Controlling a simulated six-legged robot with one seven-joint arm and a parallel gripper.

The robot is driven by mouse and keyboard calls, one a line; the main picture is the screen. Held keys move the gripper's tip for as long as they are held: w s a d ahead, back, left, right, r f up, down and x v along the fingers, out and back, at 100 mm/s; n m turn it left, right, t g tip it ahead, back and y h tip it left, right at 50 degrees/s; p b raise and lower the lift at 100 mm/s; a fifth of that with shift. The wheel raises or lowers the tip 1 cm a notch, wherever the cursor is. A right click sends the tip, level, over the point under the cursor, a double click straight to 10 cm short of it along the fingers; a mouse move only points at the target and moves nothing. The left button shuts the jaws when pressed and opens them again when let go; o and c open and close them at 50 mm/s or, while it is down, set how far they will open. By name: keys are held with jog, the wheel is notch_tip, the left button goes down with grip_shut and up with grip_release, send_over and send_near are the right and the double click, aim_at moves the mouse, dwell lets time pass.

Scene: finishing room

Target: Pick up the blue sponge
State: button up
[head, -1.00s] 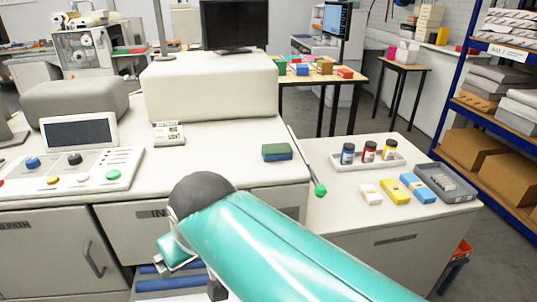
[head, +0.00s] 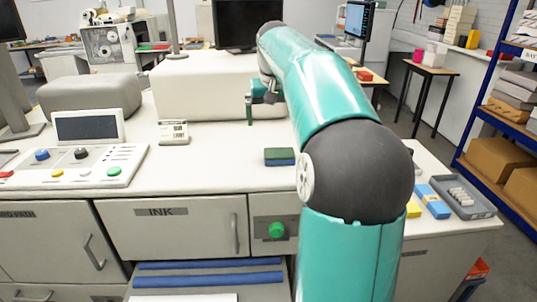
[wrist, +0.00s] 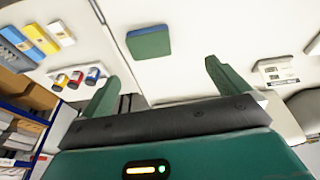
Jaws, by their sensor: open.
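The blue sponge (head: 279,157) is a small block with a dark green top layer and a blue lower layer. It lies flat on the white machine top near its front edge. It also shows in the wrist view (wrist: 149,42), green face up with a blue edge, beyond the fingertips. My gripper (wrist: 162,70) is open and empty, with its two green fingers apart and no contact with the sponge. In the head view, my gripper (head: 250,108) is partly hidden by my arm and hangs above the machine top, behind and left of the sponge.
A white keypad-like block (head: 173,132) and a control panel (head: 80,165) stand left of the sponge. A raised white housing (head: 200,85) is behind. The wrist view shows several small bottles (wrist: 76,78) and a grey tray (wrist: 14,38). The surface around the sponge is clear.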

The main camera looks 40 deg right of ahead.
jog(key=d, duration=0.3)
send_over(279, 152)
jog(key=s, duration=0.2)
jog(key=f, duration=0.8)
jog(key=shift+w+a, duration=0.2)
jog(key=shift+a, duration=0.1)
jog(key=x, duration=0.5)
jog(key=shift+a+f, duration=0.2)
jog(key=shift+f, duration=0.25)
jog(key=c, duration=0.8)
